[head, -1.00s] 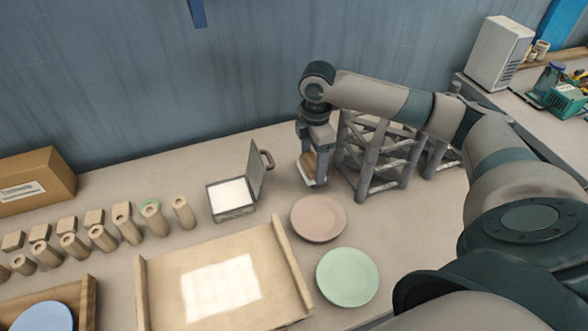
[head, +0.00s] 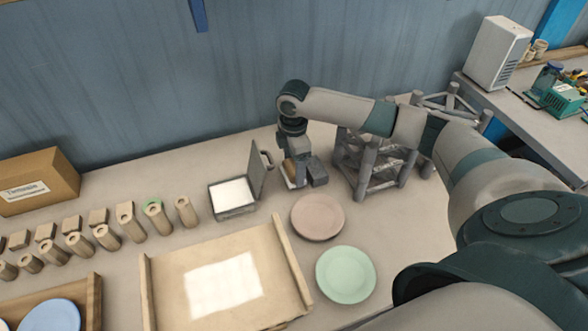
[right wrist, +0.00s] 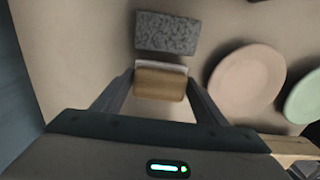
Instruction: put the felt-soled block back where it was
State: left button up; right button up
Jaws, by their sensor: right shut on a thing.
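The felt-soled block (right wrist: 160,84) has a brown wooden body and a pale sole edge. My right gripper (right wrist: 159,76) is shut on it, one finger on each side. In the head view the block (head: 291,172) shows in my right gripper (head: 294,178), low at the table between the open case and the metal frame. I cannot tell whether its sole touches the table. A grey speckled block (right wrist: 167,33) lies close beside it; in the head view this grey block (head: 316,174) is just right of the gripper. My left gripper is not in view.
An open case (head: 233,211) with its lid up stands left of the gripper. A metal frame (head: 372,178) stands right. A pink plate (head: 318,216) and a green plate (head: 345,275) lie in front. A wooden tray (head: 170,285) and several wooden pegs (head: 130,222) are left.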

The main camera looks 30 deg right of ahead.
aim_at(294, 166)
jog(key=shift+f, duration=1)
jog(key=shift+f, duration=0.1)
jog(key=o, duration=1.4)
notch_tip(294, 166, up, 12)
jog(key=b, duration=0.3)
